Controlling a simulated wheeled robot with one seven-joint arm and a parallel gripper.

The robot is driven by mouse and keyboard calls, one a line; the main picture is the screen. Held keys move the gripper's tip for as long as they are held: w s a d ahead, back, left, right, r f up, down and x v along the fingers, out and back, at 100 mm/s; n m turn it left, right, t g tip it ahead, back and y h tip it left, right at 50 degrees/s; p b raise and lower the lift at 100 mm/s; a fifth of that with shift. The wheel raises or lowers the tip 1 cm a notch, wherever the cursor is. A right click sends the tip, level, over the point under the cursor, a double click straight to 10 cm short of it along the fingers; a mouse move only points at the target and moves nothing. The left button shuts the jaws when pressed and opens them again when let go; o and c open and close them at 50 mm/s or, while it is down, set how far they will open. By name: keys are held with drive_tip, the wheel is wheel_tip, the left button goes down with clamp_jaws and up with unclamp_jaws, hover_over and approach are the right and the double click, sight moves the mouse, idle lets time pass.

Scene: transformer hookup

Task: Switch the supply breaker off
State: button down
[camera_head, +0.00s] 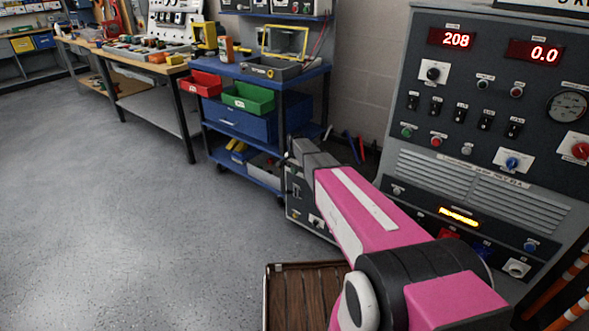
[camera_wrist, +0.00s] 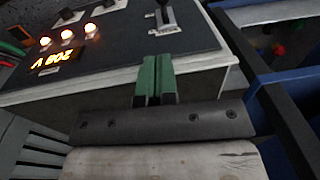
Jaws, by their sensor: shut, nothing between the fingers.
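In the wrist view a dark panel (camera_wrist: 120,45) on a pale box has a black lever handle (camera_wrist: 166,14) at the top, standing over a light plate with a small label. This may be the supply breaker; the label is too small to read. My gripper (camera_wrist: 156,62) shows as two green fingers pressed together, empty, at the panel's near edge. The lever is beyond the fingertips, with a gap visible in the picture. In the head view my arm reaches over a grey box (camera_head: 298,197) beside the cart; the fingers cannot be made out there.
A blue cart (camera_head: 270,80) with red and green bins stands close by. A large console (camera_head: 480,110) with red readouts is at right. A brown slatted pallet (camera_head: 300,295) lies below. Floor at left is clear.

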hover_over(292, 192)
drive_tip(key=w+d, duration=0.1)
wheel_tip(292, 192, down, 5)
drive_tip(key=f, duration=0.2)
drive_tip(key=s+a+f, duration=0.1)
drive_tip(key=shift+a, duration=0.1)
drive_tip(key=shift+s+a+f, duration=0.1)
drive_tip(key=shift+a+f, duration=0.15)
drive_tip(key=shift+f, duration=0.1)
drive_tip(key=shift+s+a+f+t, duration=0.15)
drive_tip(key=shift+s+t, duration=0.05)
drive_tip(key=shift+t, duration=0.1)
